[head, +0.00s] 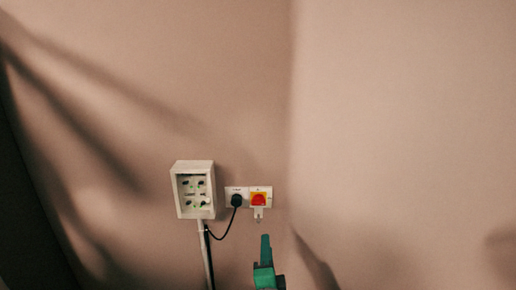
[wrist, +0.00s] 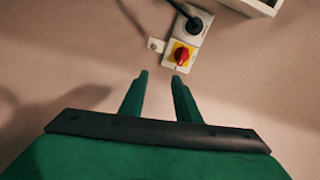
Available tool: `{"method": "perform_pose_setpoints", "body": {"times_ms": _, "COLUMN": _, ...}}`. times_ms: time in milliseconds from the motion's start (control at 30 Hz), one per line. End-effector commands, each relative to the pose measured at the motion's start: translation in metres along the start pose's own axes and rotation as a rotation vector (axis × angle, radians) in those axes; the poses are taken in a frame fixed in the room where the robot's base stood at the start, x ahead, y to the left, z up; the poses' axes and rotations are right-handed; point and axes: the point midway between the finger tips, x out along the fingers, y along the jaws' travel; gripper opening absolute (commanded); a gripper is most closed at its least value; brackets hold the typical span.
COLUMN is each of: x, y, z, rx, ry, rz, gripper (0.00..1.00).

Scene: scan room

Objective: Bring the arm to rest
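My gripper (wrist: 160,76) is green and shows in the wrist view with its two fingers apart and nothing between them. Its fingertips point toward the wall, near a red rotary switch on a yellow plate (wrist: 181,56). In the head view my gripper (head: 265,238) rises from the bottom edge, seen from behind, a little below the red and yellow switch (head: 259,199). In that view the fingers overlap, so the gap does not show. Whether the fingertips touch the wall cannot be told, but they appear apart from the switch.
A white box with several sockets or knobs (head: 194,164) is mounted on the wall (head: 400,120). A black plug (head: 236,200) sits in a socket beside the switch, its cable looping down left. A pipe (head: 206,255) runs below the box. The wall to the right is bare.

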Motion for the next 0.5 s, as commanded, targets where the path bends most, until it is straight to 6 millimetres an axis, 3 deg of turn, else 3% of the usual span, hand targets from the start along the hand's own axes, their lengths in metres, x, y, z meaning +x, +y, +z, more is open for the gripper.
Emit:
{"method": "perform_pose_setpoints", "body": {"times_ms": 33, "x": -0.011, "y": 0.021, "z": -0.001, "rx": -0.057, "ry": 0.001, "rz": 0.015, "gripper": 0.30}}
{"method": "perform_pose_setpoints", "body": {"times_ms": 200, "x": -0.049, "y": 0.069, "z": -0.002, "rx": -0.254, "ry": 0.002, "rz": 0.031, "gripper": 0.30}}
{"method": "perform_pose_setpoints", "body": {"times_ms": 500, "x": -0.129, "y": 0.139, "z": 0.006, "rx": -0.568, "ry": -0.029, "rz": 0.058, "gripper": 0.30}}
